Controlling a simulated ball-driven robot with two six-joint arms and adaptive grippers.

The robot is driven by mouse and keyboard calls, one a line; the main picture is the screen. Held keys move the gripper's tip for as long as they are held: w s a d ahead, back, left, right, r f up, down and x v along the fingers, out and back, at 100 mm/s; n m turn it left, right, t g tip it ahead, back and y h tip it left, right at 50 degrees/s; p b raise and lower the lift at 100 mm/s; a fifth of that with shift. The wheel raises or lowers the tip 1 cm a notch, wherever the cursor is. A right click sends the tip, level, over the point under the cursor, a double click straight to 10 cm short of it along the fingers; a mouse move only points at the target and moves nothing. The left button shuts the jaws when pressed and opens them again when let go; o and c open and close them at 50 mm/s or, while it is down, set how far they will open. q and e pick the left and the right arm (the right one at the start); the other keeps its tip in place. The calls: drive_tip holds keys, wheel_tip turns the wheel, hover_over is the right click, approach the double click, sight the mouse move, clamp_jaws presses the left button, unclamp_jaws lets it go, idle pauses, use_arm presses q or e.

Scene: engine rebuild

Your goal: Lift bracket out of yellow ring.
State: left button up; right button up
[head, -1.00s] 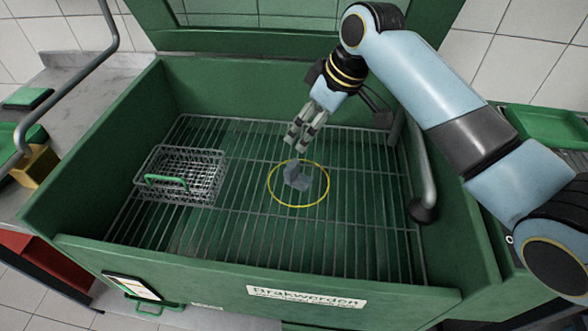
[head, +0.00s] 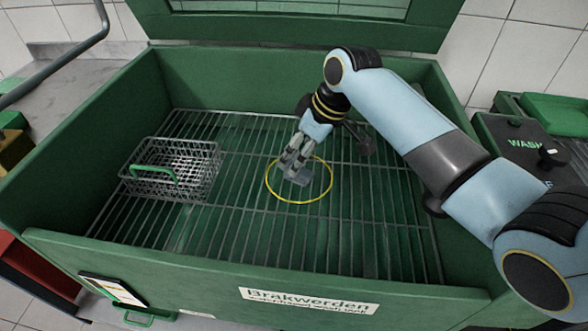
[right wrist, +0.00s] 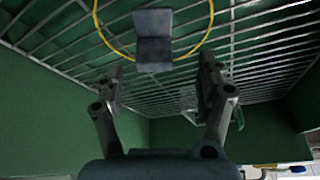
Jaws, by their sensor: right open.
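The grey bracket (head: 299,177) sits on the wire rack inside the yellow ring (head: 299,201), and my right gripper partly covers it in the head view. In the right wrist view the bracket (right wrist: 153,40) shows as an angled grey piece, with the yellow ring (right wrist: 121,52) around it. My right gripper (head: 291,171) is at the ring's upper left, close by the bracket. In the right wrist view its two fingers (right wrist: 162,72) are spread apart with nothing between them, and the bracket lies beyond the tips. My left gripper is not in view.
A wire basket (head: 205,179) with a green handle stands on the rack (head: 230,226) to the left. The green washer walls (head: 85,153) enclose the rack. A dark WASH panel (head: 507,135) is outside at the right. The front of the rack is clear.

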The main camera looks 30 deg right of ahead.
sight(304, 176)
drive_tip(key=x, duration=0.3)
drive_tip(key=b+x, duration=0.1)
drive_tip(key=x, duration=0.1)
drive_tip(key=shift+w+d+f, duration=0.2)
drive_tip(key=shift+w+f, duration=0.05)
drive_tip(key=shift+w, duration=0.05)
clamp_jaws()
drive_tip(key=shift+r, duration=0.15)
